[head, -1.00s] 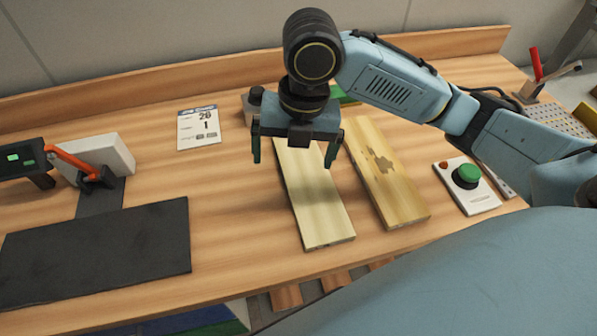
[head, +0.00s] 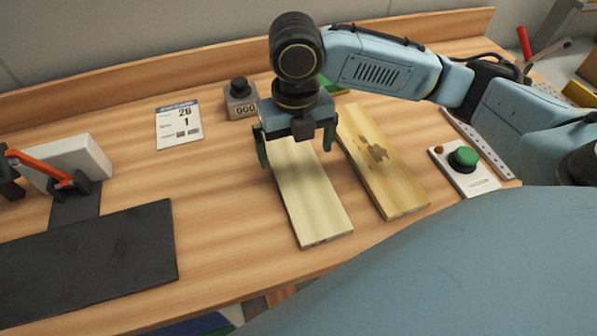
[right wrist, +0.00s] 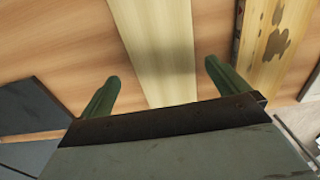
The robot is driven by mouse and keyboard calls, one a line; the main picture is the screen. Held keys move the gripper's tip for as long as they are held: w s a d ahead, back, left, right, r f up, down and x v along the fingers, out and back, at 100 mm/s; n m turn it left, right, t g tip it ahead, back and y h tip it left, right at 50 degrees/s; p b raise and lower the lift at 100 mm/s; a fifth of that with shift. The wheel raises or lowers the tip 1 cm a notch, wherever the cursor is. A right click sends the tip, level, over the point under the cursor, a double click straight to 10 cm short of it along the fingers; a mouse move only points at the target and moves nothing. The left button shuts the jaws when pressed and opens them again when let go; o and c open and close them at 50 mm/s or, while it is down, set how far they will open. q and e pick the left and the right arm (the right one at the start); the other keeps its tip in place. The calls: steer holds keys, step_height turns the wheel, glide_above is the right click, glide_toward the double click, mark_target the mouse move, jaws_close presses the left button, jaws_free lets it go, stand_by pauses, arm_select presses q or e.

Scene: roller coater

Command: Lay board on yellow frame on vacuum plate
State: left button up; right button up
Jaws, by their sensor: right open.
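A plain pale board (head: 314,205) lies on the bench, running from the middle toward the front edge. A second board (head: 388,175) with a dark stain lies just to its right. My right gripper (head: 296,148) is open above the far part of the plain board, a finger on each side of it. In the right wrist view the plain board (right wrist: 160,55) passes between the two open fingers (right wrist: 160,82), and the stained board (right wrist: 270,45) is to the right. A bit of yellow (head: 580,93) shows at the far right edge; the vacuum plate is not clearly visible. My left gripper is not in view.
A green-button box (head: 464,165) is at the right.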

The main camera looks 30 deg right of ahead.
mark_target(299, 170)
steer(key=f, duration=0.2)
steer(key=f+b, duration=0.1)
steer(key=f, duration=0.2)
steer(key=shift+s+d, duration=0.15)
steer(key=shift+s, duration=0.05)
steer(key=shift+r, duration=0.1)
steer(key=c, duration=1)
